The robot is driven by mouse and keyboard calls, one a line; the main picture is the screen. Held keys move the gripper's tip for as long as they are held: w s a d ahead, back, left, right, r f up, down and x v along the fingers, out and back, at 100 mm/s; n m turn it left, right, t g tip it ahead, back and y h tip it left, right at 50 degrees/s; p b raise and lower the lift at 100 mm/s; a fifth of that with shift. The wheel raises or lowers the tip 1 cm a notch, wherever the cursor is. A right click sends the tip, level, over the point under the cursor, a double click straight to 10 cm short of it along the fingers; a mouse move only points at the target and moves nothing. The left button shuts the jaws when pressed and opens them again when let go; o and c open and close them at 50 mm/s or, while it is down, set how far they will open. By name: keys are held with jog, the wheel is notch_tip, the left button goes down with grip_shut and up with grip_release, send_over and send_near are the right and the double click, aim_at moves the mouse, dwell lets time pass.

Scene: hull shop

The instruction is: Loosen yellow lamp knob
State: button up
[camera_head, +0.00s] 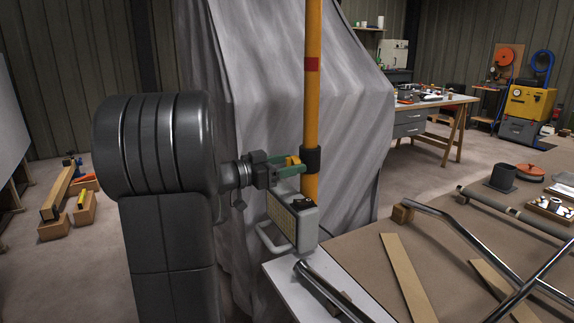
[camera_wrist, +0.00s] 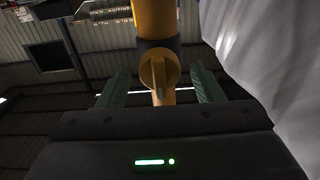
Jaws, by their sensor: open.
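The yellow lamp knob (camera_wrist: 158,72) sits on a dark collar around a yellow pole, between my gripper's two green fingers in the wrist view. In the head view the knob (camera_head: 292,161) shows as a small yellow piece at my gripper (camera_head: 290,170). My gripper (camera_wrist: 160,90) is open, with a gap visible on each side of the knob. The dark collar (camera_head: 311,159) clasps the yellow pole (camera_head: 313,80), which has a red band higher up. A work lamp (camera_head: 293,218) with a pale grey housing and a handle is on the pole just below the collar.
A grey draped sheet (camera_head: 255,90) hangs close behind the pole. A bench (camera_head: 365,245) with metal tubes (camera_head: 450,222) and wooden strips (camera_head: 408,275) lies at the lower right. A wooden-legged table (camera_head: 440,103) stands further back. Wooden blocks (camera_head: 66,212) lie on the floor at left.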

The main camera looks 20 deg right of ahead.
jog(key=shift+c, duration=0.4)
jog(key=c, duration=0.9)
jog(key=shift+o, duration=0.2)
